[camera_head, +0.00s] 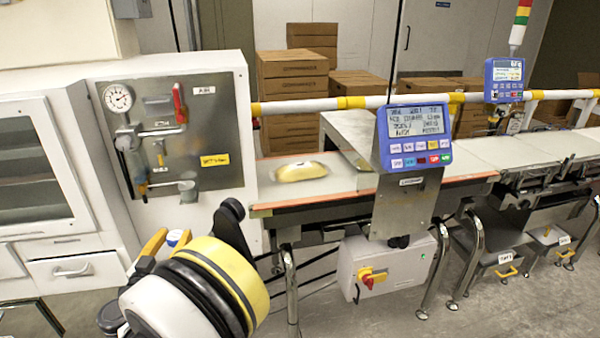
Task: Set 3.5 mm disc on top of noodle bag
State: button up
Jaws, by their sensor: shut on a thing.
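The noodle bag (299,172), a clear pack with yellow contents, lies on the infeed end of the grey belt, left of the weigher's display. A small mark shows near the top right of the bag; it is too small to tell what it is. I cannot make out the 3.5 mm disc anywhere. My arm, with a large yellow and white joint, fills the lower left in front of the belt. My gripper cannot be made out; the arm's own links may hide it, so its place relative to the bag does not show.
The belt (342,183) has an orange front edge and runs right. A blue display (412,138) stands in front of it. A yellow-and-white rail (300,106) runs behind. A steel panel with gauge and valves (215,125) stands left. Brown cartons (292,83) are stacked behind.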

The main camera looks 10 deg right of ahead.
jog(key=w+d+r+n+y, duration=0.1)
jog(key=w+d+r, duration=0.15)
jog(key=d, duration=0.75)
jog(key=w+d+r+y, duration=0.1)
jog(key=w+d, duration=0.3)
jog(key=d, duration=0.5)
jog(key=s+d+r+n+y, duration=0.1)
jog(key=s+d+r, duration=0.1)
jog(key=d, duration=0.9)
jog(key=s+d+r+y, duration=0.1)
jog(key=s+d, duration=0.4)
jog(key=d, duration=0.5)
jog(key=shift+d+r+n+t, duration=0.3)
jog(key=shift+d+r+n, duration=0.1)
jog(key=shift+r, duration=0.25)
